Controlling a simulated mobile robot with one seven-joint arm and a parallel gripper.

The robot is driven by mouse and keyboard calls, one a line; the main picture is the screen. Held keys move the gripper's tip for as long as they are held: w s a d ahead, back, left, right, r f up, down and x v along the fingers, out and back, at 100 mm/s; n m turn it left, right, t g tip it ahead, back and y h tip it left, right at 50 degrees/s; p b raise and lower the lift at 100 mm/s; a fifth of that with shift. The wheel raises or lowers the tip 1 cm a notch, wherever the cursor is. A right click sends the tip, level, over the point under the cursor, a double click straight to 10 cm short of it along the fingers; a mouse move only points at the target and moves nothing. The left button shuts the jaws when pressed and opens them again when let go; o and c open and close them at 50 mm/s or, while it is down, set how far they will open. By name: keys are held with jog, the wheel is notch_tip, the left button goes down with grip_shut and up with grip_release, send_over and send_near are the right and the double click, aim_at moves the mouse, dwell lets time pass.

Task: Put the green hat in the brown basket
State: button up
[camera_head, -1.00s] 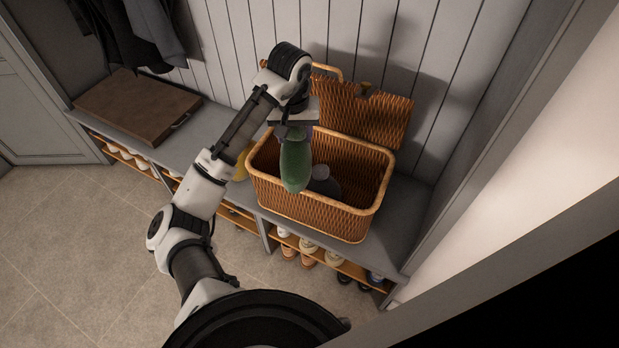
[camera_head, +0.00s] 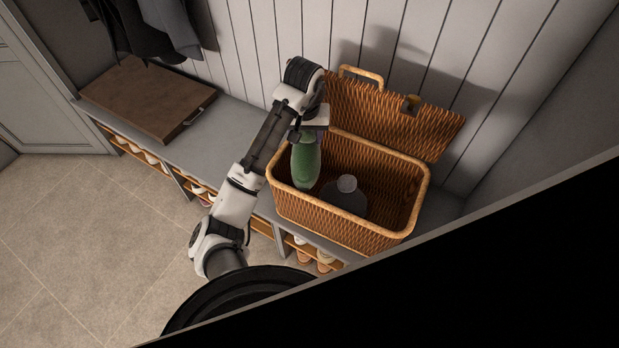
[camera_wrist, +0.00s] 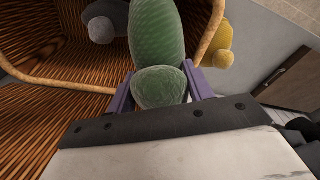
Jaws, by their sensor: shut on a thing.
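The green hat (camera_head: 305,163), knitted and rounded, hangs from my gripper (camera_head: 309,131). In the wrist view the green hat (camera_wrist: 156,35) is pinched at its near end between the purple fingers of my gripper (camera_wrist: 160,88). The brown basket (camera_head: 335,222) is wicker and stands on the bench with its lid open. The hat is at the left end of the basket's opening, its lower end seen against the inside. I cannot tell how deep it reaches. The basket rim (camera_wrist: 211,38) also shows beside the hat in the wrist view.
A grey hat (camera_head: 346,195) lies inside the basket. A yellow knitted thing (camera_wrist: 218,43) is outside the basket, right of its rim in the wrist view. The raised lid (camera_head: 385,108) leans at the back. A brown flat case (camera_head: 135,95) lies on the bench (camera_head: 218,135) at left.

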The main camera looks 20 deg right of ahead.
notch_tip(320, 180, down, 13)
jog(key=b, duration=0.6)
jog(key=shift+f, duration=2.9)
jog(key=o, duration=1.3)
jog(key=shift+f, duration=0.1)
jog(key=shift+c, duration=0.2)
jog(key=r+p, duration=0.1)
jog(key=r, duration=0.3)
jog(key=r+p, duration=0.1)
jog(key=r, duration=0.3)
jog(key=s+r+p, duration=0.1)
jog(key=r+p, duration=0.1)
jog(key=r, duration=0.2)
jog(key=shift+s+a+r, duration=0.1)
jog(key=shift+a, duration=0.25)
